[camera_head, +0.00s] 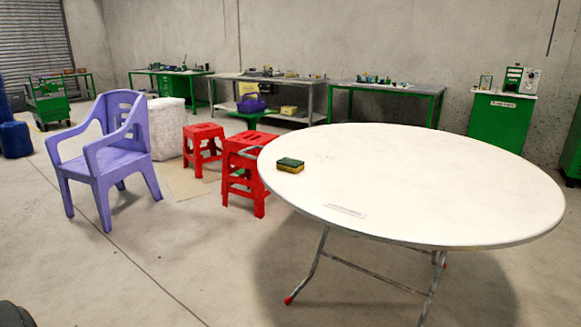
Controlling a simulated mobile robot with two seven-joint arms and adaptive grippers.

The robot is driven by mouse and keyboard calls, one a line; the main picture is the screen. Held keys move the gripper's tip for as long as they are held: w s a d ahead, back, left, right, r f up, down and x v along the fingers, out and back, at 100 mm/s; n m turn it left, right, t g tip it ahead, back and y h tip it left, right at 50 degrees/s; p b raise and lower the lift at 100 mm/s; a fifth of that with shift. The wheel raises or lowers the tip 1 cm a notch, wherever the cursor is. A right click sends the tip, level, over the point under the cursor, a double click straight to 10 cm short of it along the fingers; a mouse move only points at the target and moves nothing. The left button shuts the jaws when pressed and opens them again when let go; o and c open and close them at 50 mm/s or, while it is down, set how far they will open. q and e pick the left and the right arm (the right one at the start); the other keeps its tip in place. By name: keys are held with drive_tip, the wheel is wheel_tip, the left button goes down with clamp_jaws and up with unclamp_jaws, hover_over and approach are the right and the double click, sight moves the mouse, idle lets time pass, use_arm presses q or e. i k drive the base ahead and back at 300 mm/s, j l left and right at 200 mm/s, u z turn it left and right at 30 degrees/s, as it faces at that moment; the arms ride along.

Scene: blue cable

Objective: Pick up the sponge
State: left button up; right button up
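A small sponge (290,165) with a dark green top and a yellow body lies flat on a round white table (430,180). It sits near the table's left edge. Nothing touches it apart from the tabletop. Neither of my grippers shows in the head view, so I cannot see their state.
Two red stools (243,175) stand just left of the table, one close to its edge. A purple armchair (105,160) stands farther left. Green workbenches (385,90) line the back wall. The concrete floor (190,260) in front and to the left is clear.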

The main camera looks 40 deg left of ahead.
sight(293, 166)
drive_tip(key=j+u, duration=0.1)
drive_tip(key=j, duration=1.75)
drive_tip(key=j+u, duration=0.15)
drive_tip(key=j, duration=0.8)
drive_tip(key=i+j+u, duration=0.1)
drive_tip(key=j, duration=0.8)
